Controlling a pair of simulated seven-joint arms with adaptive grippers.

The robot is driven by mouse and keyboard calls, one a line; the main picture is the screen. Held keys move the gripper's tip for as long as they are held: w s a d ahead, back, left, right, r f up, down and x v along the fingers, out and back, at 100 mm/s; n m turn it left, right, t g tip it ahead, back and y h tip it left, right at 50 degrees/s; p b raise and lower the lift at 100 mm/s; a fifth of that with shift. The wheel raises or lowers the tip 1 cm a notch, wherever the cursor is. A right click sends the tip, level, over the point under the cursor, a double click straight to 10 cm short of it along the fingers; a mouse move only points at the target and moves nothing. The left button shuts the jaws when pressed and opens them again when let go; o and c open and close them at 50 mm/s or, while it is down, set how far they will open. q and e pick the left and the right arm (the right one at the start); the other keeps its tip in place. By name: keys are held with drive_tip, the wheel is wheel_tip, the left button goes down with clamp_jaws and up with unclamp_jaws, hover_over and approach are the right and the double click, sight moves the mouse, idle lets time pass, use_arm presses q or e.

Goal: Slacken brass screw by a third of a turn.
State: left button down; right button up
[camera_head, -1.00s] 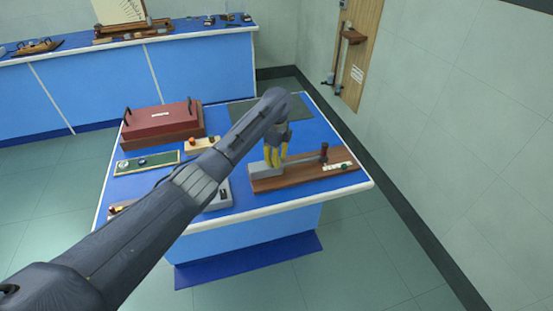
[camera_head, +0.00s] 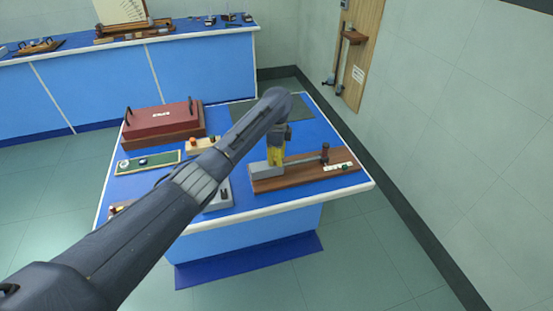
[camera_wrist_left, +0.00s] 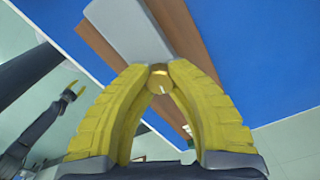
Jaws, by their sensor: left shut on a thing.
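The brass screw (camera_wrist_left: 160,82) shows a pale slot in its round head. It sits at the end of a grey block (camera_wrist_left: 132,30) on a wooden base (camera_head: 310,171). My left gripper (camera_head: 275,160) points down at the block in the head view. In the left wrist view its yellow fingers (camera_wrist_left: 160,75) are shut on the screw head from both sides. The screw's shank is hidden. My right gripper (camera_wrist_left: 73,90) shows small at the left of the left wrist view, with its yellow fingertips apart and nothing between them.
On the blue bench, a red lidded box (camera_head: 160,118) and a green board (camera_head: 147,163) stand to the left. A dark mat (camera_head: 262,107) lies behind. A wall is close on the right.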

use_arm(q)
drive_tip(key=n, duration=0.5)
drive_tip(key=shift+d+n, duration=0.3)
drive_tip(key=n, duration=0.5)
drive_tip(key=shift+r, duration=0.1)
drive_tip(key=n, duration=0.5)
drive_tip(key=shift+w+r+n, duration=0.1)
drive_tip(key=shift+n, duration=0.3)
drive_tip(key=n, duration=0.4)
drive_tip(key=shift+w+a+r+n, duration=0.1)
drive_tip(key=shift+a+n, duration=0.05)
drive_tip(key=shift+n, duration=0.25)
drive_tip(key=shift+a, duration=0.1)
drive_tip(key=c, duration=1.5)
unclamp_jaws()
drive_tip(key=shift+w, duration=0.1)
drive_tip(key=shift+c, duration=0.2)
drive_tip(key=o, duration=0.4)
drive_tip(key=shift+f, duration=0.25)
drive_tip(key=shift+o, duration=0.2)
